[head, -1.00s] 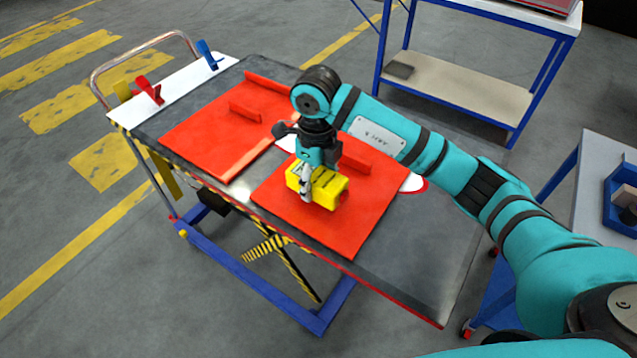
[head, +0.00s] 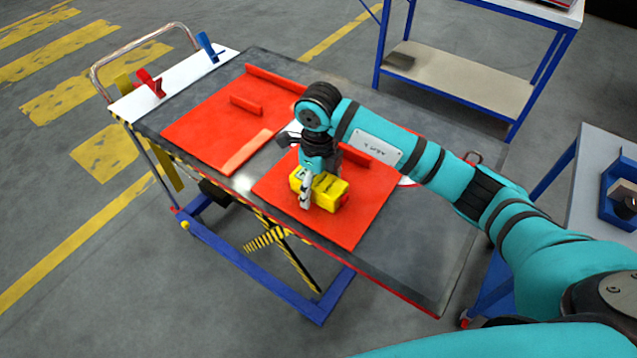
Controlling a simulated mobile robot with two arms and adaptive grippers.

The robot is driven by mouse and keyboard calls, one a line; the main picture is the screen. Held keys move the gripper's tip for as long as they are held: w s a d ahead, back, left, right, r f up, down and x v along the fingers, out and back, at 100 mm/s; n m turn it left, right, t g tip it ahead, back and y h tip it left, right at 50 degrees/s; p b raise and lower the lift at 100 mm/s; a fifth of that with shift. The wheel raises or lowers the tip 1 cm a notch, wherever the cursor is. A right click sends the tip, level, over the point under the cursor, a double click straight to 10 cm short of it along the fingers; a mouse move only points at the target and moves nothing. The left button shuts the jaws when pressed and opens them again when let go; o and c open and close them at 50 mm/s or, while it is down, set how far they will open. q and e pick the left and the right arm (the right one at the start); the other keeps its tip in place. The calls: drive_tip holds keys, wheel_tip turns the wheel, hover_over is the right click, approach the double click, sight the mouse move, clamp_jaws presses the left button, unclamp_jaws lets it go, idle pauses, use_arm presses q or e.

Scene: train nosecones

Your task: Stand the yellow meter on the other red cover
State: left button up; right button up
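The yellow meter (head: 329,192) is over the near right red cover (head: 345,229). I cannot tell whether it touches the cover or hangs just above it. My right gripper (head: 306,192) points down and appears shut on the meter, with a finger across its near left side. The far finger is hidden. The other red cover (head: 195,128) lies further left on the grey cart top, with nothing yellow on it. My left gripper is not in view.
The cart (head: 405,268) has a white strip with red and blue clips (head: 207,47) at its far left end. Low red bars stand on the covers. A blue-framed shelf (head: 465,84) stands behind, and another bench (head: 597,165) is at right.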

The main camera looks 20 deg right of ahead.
sight(319, 179)
drive_tip(key=shift+r, duration=0.2)
drive_tip(key=shift+w+r, duration=0.1)
drive_tip(key=shift+r, duration=0.15)
wheel_tip(319, 179, up, 10)
drive_tip(key=b, duration=0.2)
drive_tip(key=shift+f+b, duration=0.1)
drive_tip(key=shift+b, duration=0.25)
drive_tip(key=shift+r, duration=0.8)
